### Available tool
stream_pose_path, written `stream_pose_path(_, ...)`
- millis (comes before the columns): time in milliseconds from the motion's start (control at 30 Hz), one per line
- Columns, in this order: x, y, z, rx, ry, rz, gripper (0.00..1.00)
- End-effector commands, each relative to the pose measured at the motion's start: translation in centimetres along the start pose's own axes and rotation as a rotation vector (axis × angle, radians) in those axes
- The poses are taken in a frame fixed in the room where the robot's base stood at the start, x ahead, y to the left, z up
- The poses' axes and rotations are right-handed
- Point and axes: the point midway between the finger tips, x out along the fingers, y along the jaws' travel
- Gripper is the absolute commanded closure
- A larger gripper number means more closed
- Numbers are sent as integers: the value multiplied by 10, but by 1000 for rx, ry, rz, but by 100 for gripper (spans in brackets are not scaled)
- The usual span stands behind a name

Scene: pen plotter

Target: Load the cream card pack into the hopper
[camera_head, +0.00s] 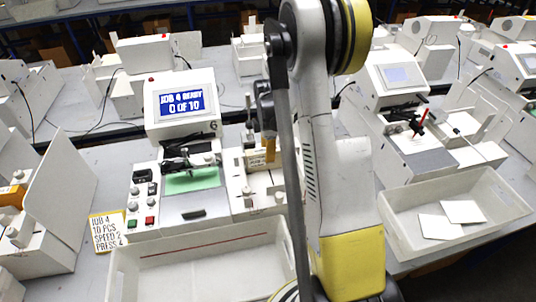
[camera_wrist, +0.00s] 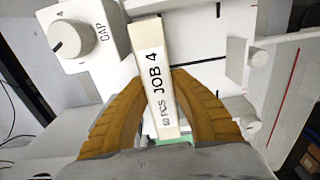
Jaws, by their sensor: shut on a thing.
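The cream card pack (camera_wrist: 158,80), printed "JOB 4" with a PCS count, stands between the two orange-brown fingers of my gripper (camera_wrist: 160,82) in the wrist view. My gripper is shut on it, and its far end reaches beyond the fingertips. The pack is over or against the white feed unit, which I take for the hopper (camera_wrist: 200,45); I cannot tell whether it touches. In the head view the hopper area (camera_head: 262,190) is right of the plotter bed, partly hidden by my arm. Only a bit of an orange finger (camera_head: 270,150) shows there.
The plotter screen (camera_head: 180,103) reads "JOB 4 READY 0 OF 10". A GAP knob (camera_wrist: 72,39) is beside the pack. A yellow-edged job card (camera_head: 107,231) lies left of the plotter's buttons. An empty tray (camera_head: 200,268) is in front; another tray (camera_head: 395,215) holds white cards.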

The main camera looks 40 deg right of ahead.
Motion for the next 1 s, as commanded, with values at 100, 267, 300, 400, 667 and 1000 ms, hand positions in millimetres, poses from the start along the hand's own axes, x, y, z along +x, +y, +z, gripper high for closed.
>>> stream_pose_path(100, 0, 0, 0, 0, 0, 0, 100)
stream_pose_path(267, 2, 0, 0, 0, 0, 0, 100)
stream_pose_path(300, 3, 0, 0, 0, 0, 0, 100)
stream_pose_path(400, 3, 0, 0, 0, 0, 0, 56)
stream_pose_path(667, 3, 0, 0, 0, 0, 0, 56)
stream_pose_path(1000, -40, 0, 0, 0, 0, 0, 56)
